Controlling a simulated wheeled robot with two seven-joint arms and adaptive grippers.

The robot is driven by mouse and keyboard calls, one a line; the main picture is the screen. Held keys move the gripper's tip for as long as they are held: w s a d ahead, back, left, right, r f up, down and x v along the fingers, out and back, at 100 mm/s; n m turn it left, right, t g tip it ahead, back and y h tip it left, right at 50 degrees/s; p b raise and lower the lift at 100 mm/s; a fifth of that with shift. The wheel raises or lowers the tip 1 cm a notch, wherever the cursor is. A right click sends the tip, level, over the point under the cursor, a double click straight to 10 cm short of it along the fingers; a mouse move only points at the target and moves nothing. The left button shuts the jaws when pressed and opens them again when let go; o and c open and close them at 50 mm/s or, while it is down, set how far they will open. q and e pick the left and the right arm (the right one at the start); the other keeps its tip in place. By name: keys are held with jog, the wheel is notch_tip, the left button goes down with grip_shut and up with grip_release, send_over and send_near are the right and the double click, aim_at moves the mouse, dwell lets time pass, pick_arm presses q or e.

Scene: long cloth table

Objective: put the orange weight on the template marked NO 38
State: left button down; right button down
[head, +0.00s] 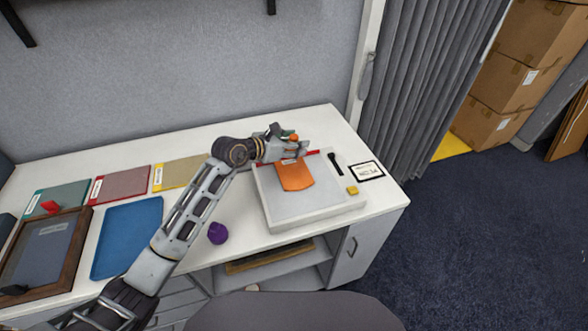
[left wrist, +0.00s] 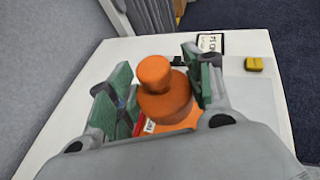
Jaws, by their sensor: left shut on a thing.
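The orange weight (left wrist: 165,100) has a rounded knob on a wider body. It sits between the green-padded fingers of my left gripper (left wrist: 155,72) in the left wrist view; in the head view only a small part of the weight (head: 294,138) shows. My left gripper (head: 289,144) is shut on it, over the back edge of an orange template (head: 295,177) that lies on a white raised platform (head: 310,212). A small label on this template is too small to read. Whether the weight touches the template I cannot tell. My right gripper is not in view.
Teal (head: 62,197), red (head: 122,185) and yellow (head: 176,173) labelled sheets lie along the back left. A blue tray (head: 127,238), wooden frame (head: 78,228) and purple object (head: 218,233) are nearer the front. A yellow block (head: 352,190) and framed card (head: 367,170) are at right.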

pick_arm(q)
jog(key=shift+f, duration=2.7)
jog(key=shift+f, duration=1.9)
jog(key=c, duration=0.6)
grip_release()
jog(key=shift+f, duration=0.2)
jog(key=shift+s+a+r, duration=0.1)
jog(key=shift+v, duration=5.9)
